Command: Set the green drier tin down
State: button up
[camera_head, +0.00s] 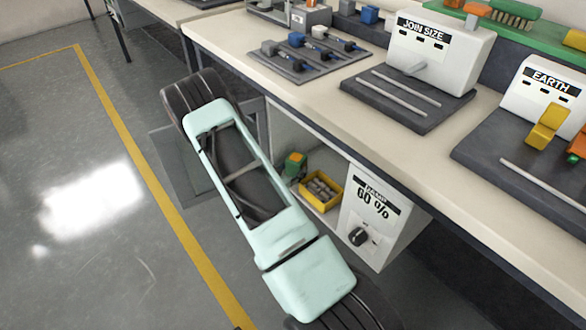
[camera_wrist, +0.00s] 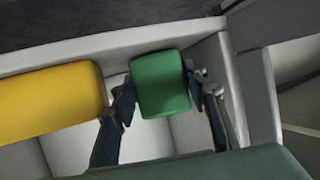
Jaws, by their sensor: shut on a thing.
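The green drier tin (camera_wrist: 160,82) is between the two dark fingers of my gripper (camera_wrist: 162,90) in the wrist view, and the gripper is shut on it. The tin is inside a pale-walled compartment, beside a yellow bin (camera_wrist: 45,98). In the head view the green tin (camera_head: 294,166), with an orange patch, shows in the open cabinet (camera_head: 333,217) under the bench, left of the yellow bin (camera_head: 329,204). My arm hides the gripper there. I cannot tell whether the tin's base touches the compartment floor.
The yellow bin holds grey pieces close beside the tin. The bench top (camera_head: 345,115) overhangs the compartment and carries the JOIN SIZE (camera_head: 430,52) and EARTH (camera_head: 545,90) machines. Open floor lies left.

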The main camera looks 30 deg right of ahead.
jog(key=shift+f, duration=0.3)
jog(key=shift+s+a+f, duration=0.1)
jog(key=shift+s+f, duration=0.15)
jog(key=shift+f, duration=0.25)
jog(key=o, duration=1.5)
jog(key=shift+f, duration=0.15)
jog(key=shift+w+r, duration=0.1)
jog(key=shift+r, duration=0.15)
